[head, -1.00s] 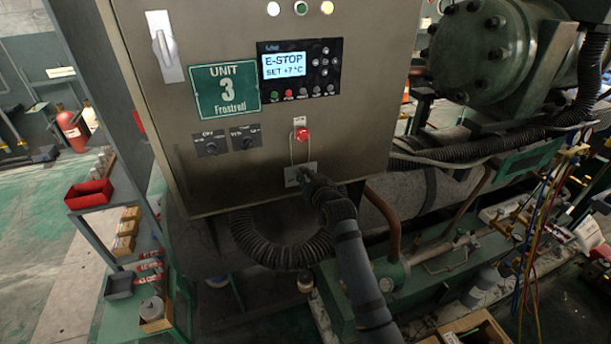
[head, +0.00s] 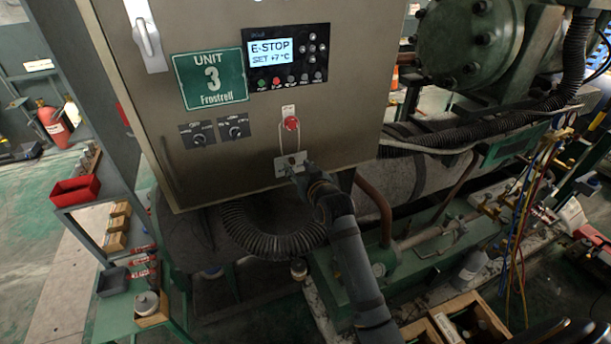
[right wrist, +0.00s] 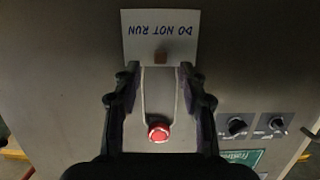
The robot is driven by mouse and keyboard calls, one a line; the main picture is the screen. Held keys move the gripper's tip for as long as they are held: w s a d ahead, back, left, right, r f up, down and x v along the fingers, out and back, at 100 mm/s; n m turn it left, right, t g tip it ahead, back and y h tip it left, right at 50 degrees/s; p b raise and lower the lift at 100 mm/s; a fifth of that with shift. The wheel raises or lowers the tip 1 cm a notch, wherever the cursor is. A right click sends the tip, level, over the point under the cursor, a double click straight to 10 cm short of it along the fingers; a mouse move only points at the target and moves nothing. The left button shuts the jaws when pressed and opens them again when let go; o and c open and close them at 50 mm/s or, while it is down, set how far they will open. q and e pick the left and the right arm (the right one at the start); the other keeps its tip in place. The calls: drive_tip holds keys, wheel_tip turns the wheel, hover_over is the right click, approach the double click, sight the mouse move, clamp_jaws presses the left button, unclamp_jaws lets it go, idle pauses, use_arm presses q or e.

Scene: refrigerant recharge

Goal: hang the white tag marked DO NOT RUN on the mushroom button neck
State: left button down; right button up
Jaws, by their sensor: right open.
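The white tag (head: 287,164) lies against the cabinet front below the red mushroom button (head: 291,124). Its thin cord loop runs up both sides to the button and appears to pass around its neck; the part behind the head is hidden. In the right wrist view the tag (right wrist: 160,28) shows DO NOT RUN upside down, with the cord running to the red button (right wrist: 159,132). My right gripper (right wrist: 159,80) is open, its two fingers apart on either side of the cord, near the tag's edge. In the head view the right gripper (head: 296,171) partly covers the tag. My left gripper is not in view.
Rotary switches (head: 216,132) sit left of the button on the cabinet. The E-STOP display (head: 270,53) is above. A black corrugated hose (head: 262,238) and copper pipe (head: 376,205) are below. A red bin (head: 75,191) stands on the left shelf.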

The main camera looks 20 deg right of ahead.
drive_tip(key=v, duration=0.9)
drive_tip(key=s+d+f+g+h, duration=0.1)
drive_tip(key=s+d+f+g, duration=0.1)
drive_tip(key=s+f+g, duration=0.7)
drive_tip(key=s+d+f+g+h, duration=0.1)
drive_tip(key=s+d+f+g, duration=0.15)
drive_tip(key=s+f, duration=1.15)
drive_tip(key=s+d+f+g, duration=0.1)
drive_tip(key=s+f, duration=0.1)
drive_tip(key=f, duration=1)
drive_tip(key=s+d+f+g, duration=0.1)
drive_tip(key=s+f, duration=0.1)
drive_tip(key=f, duration=0.9)
drive_tip(key=s+d+f, duration=0.1)
drive_tip(key=s+f, duration=1.5)
drive_tip(key=s, duration=0.2)
drive_tip(key=shift+s+d+f+g+y, duration=0.2)
drive_tip(key=shift+s+g+y, duration=0.05)
drive_tip(key=shift+g+y, duration=0.1)
